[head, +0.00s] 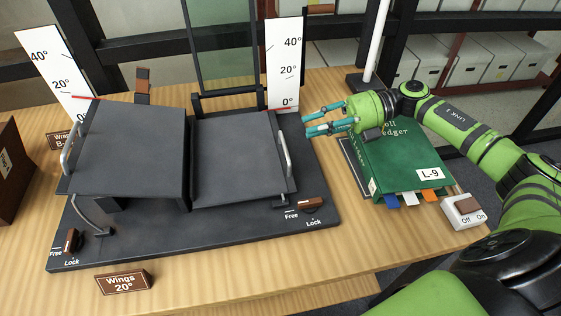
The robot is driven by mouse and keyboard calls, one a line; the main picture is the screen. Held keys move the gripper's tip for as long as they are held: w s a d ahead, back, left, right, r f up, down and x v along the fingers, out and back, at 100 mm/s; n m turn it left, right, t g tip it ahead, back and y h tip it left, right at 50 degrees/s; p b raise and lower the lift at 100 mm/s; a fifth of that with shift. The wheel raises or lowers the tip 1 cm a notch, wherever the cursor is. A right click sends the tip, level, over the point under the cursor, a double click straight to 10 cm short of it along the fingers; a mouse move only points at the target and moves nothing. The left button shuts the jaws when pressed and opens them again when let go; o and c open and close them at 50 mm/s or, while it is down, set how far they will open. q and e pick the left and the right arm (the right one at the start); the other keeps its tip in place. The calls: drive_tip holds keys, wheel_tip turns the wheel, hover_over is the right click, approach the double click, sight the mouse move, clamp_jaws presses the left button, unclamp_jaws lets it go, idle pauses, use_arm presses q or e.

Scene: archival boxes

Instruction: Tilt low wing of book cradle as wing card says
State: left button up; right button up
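The book cradle (160,232) stands on the table with two dark wings. The left wing (130,150) is tilted up, its red pointer near 20° on the left scale (52,72). The right wing (238,150) lies low, its red pointer near 0° on the right scale (284,62). The right wing has a metal handle (285,155). The wing card (124,282) reads "Wings 20°". The right lever (311,204) sits by Free and Lock marks, as does the left lever (72,241). My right gripper (308,123) is open and empty, above and right of that handle. My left gripper is out of view.
A green ledger (400,150) marked L-9 lies right of the cradle, under my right arm. An Off/On switch (464,211) stands beside it. A brown box (12,170) is at the left edge. A glass panel (222,45) rises behind the cradle. The front table strip is mostly clear.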

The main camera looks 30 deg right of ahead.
sight(285, 144)
wheel_tip(285, 144, down, 3)
drive_tip(key=shift+w+r+b, duration=0.15)
drive_tip(key=shift+b, duration=0.35)
drive_tip(key=shift+f, duration=0.25)
drive_tip(key=shift+a, duration=0.2)
drive_tip(key=p+x, duration=0.1)
drive_tip(key=x, duration=0.4)
drive_tip(key=shift+w+a, duration=0.1)
drive_tip(key=shift+a, duration=0.2)
drive_tip(key=shift+w+a+f+p, duration=0.1)
drive_tip(key=shift+a+p, duration=0.2)
drive_tip(key=shift+a, duration=0.2)
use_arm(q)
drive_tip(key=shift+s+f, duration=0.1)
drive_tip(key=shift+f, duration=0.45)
use_arm(e)
clamp_jaws()
